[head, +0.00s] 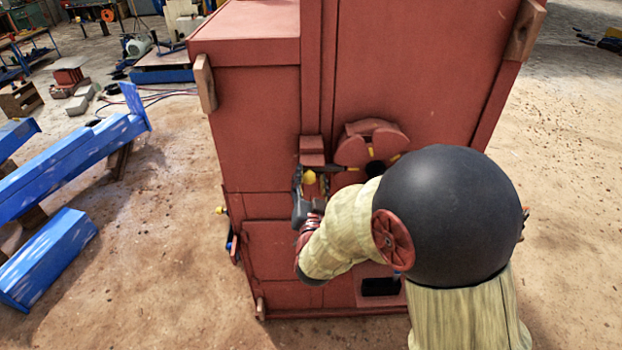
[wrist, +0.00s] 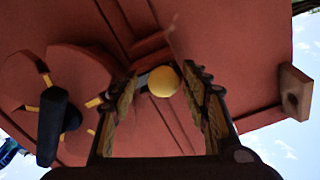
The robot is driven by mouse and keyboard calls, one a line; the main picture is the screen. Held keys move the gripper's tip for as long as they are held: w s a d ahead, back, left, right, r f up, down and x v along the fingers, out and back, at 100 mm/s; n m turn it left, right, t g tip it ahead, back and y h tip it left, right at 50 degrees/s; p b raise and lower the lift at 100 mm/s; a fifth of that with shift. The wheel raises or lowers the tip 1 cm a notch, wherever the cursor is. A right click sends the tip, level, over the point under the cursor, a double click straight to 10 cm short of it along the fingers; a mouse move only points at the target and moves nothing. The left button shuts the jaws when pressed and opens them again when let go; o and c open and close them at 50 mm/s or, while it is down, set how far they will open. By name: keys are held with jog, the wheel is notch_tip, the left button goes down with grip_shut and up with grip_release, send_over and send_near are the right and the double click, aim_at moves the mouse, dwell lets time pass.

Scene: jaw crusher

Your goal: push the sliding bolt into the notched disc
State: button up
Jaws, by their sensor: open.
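The notched disc (head: 370,148) is red and mounted on the red crusher face. It also shows at left in the wrist view (wrist: 85,68), with a black part in front of its middle and yellow marks at its edge. The sliding bolt (head: 335,169) lies left of the disc in the head view, with a round yellow knob (head: 309,177) on it. In the wrist view the knob (wrist: 164,81) appears between the open fingers of my gripper (wrist: 163,92). I cannot tell whether the fingers touch it. Whether the bolt's end sits in a notch is unclear.
The tall red crusher housing (head: 415,60) fills the middle, with brown blocks at its edges (head: 205,82). Blue beams (head: 65,175) lie on the floor to the left. Bare floor (head: 575,200) is clear to the right.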

jog(key=s, duration=1.1)
jog(key=shift+s+a, duration=0.15)
jog(key=shift+s, duration=0.25)
jog(key=s+a+f+n+g+y, duration=0.2)
jog(key=a+f+g, duration=0.1)
jog(key=f, duration=0.4)
jog(key=s+a+f+n+g+y, duration=0.1)
jog(key=s+a+f+g, duration=0.1)
jog(key=a+f+g, duration=0.3)
jog(key=s+d+f+n+g, duration=0.2)
jog(key=s+f+n+g, duration=0.15)
jog(key=s, duration=0.55)
jog(key=s+d+r+m+h+b, duration=0.1)
jog(key=s+d+r, duration=0.4)
jog(key=d+r, duration=0.3)
jog(key=s+d+r+h+b, duration=0.1)
jog(key=s+d+r+b, duration=0.1)
jog(key=s+d+r, duration=0.4)
jog(key=d+r+g, duration=0.1)
jog(key=d+r, duration=0.2)
jog(key=d, duration=0.3)
jog(key=shift+d+m, duration=0.35)
jog(key=shift+d, duration=0.05)
